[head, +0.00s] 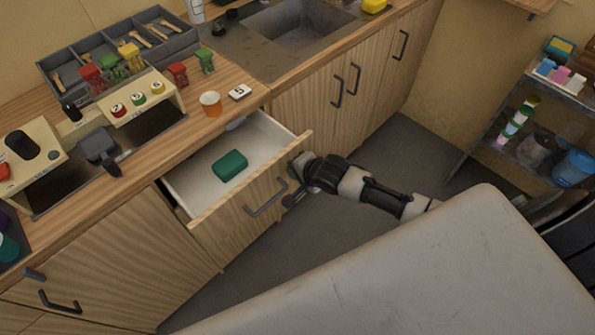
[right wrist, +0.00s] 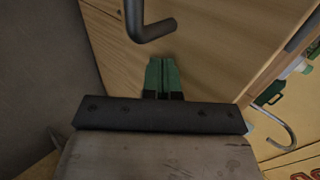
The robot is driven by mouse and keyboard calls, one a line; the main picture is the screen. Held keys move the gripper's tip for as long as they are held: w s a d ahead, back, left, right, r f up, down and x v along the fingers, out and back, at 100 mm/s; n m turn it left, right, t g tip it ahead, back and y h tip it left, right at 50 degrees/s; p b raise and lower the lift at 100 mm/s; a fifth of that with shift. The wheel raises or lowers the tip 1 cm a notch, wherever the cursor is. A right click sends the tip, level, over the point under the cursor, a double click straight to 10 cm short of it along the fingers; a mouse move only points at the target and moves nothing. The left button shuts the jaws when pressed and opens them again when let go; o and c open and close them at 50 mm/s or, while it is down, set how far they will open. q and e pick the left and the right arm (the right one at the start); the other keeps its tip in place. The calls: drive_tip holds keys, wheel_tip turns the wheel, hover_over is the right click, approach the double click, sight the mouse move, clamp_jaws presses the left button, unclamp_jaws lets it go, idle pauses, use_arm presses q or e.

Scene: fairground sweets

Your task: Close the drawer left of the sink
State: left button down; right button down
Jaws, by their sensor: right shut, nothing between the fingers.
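The drawer (head: 203,215) left of the sink (head: 300,28) stands open, with its white inside showing and a green box-like item (head: 229,165) lying in it. Its wooden front has a dark bar handle (head: 265,199), which also shows in the right wrist view (right wrist: 152,28). My right gripper (head: 293,172) is at the right end of the drawer front, beside the handle. In the right wrist view its green fingertips (right wrist: 162,75) are together and empty, close to the wood; I cannot tell whether they touch it. My left gripper is not in view.
Closed cupboards (head: 317,108) run below the sink. A shelf rack (head: 520,150) stands at the right. Grey floor lies in front of the drawer.

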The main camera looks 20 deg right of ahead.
drive_tip(key=w, duration=0.2)
drive_tip(key=w+a, duration=0.1)
drive_tip(key=w, duration=0.1)
drive_tip(key=w+a+b, duration=0.1)
drive_tip(key=w, duration=0.1)
drive_tip(key=shift+w+a, duration=0.25)
drive_tip(key=w+a+b, duration=0.1)
drive_tip(key=w, duration=0.1)
drive_tip(key=w+a+b, duration=0.1)
drive_tip(key=w, duration=0.2)
drive_tip(key=w+a+b, duration=0.1)
drive_tip(key=w+b, duration=0.1)
drive_tip(key=w, duration=0.1)
drive_tip(key=shift+w+f, duration=0.15)
drive_tip(key=shift+w, duration=0.1)
drive_tip(key=shift+w+a+b, duration=0.15)
drive_tip(key=shift+w+b, duration=0.15)
drive_tip(key=shift+w, duration=0.1)
drive_tip(key=shift+r, duration=0.35)
drive_tip(key=shift+w, duration=0.1)
drive_tip(key=shift+r, duration=0.1)
